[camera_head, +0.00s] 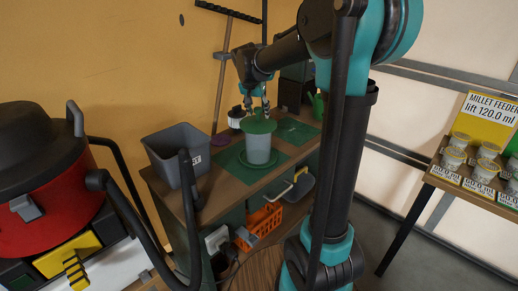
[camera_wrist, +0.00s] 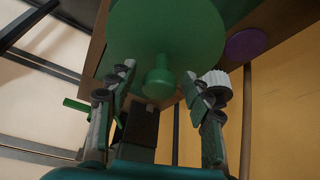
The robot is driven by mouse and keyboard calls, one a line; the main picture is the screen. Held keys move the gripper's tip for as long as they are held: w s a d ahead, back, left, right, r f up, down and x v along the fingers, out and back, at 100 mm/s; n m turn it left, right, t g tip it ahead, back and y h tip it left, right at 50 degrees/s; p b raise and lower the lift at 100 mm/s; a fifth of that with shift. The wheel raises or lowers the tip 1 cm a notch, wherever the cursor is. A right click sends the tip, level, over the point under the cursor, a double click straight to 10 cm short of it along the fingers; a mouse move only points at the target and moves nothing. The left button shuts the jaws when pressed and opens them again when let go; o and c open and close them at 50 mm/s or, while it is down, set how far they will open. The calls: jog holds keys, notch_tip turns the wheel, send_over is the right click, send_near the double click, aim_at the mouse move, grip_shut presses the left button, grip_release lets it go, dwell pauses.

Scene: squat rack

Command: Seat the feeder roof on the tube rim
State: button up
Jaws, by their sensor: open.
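The green feeder roof (camera_head: 259,127) is a round disc at the top of the pale translucent feeder tube (camera_head: 258,150). It looks roughly level over the rim; I cannot tell if it is fully seated. The tube stands upright on a green round base on the workbench. My gripper (camera_head: 254,110) is just above the roof. In the wrist view the roof (camera_wrist: 160,35) shows its green knob (camera_wrist: 158,83) between the two fingers of my gripper (camera_wrist: 157,78). The fingers are open, with gaps either side of the knob. The tube is hidden there.
A grey bin (camera_head: 176,155) stands left of the tube on the bench. A white-capped jar (camera_head: 236,117) and a purple disc (camera_head: 220,138) are nearby. A green mat (camera_head: 297,131) lies at right. A red-and-black vacuum (camera_head: 45,170) is at far left.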

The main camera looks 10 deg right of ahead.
jog(key=shift+r, duration=0.1)
jog(key=v, duration=1.1)
jog(key=shift+s+r, duration=0.2)
jog(key=shift+r, duration=0.15)
jog(key=s+d+f+n+y, duration=0.1)
jog(key=s+d+f+n, duration=0.2)
jog(key=s+f, duration=1)
jog(key=s+d+f+n+y, duration=0.1)
jog(key=s+d+f+n, duration=0.2)
jog(key=s+f, duration=1)
notch_tip(320, 180, down, 3)
jog(key=shift+d+y, duration=0.25)
jog(key=shift+y, duration=0.05)
jog(key=shift+s, duration=0.1)
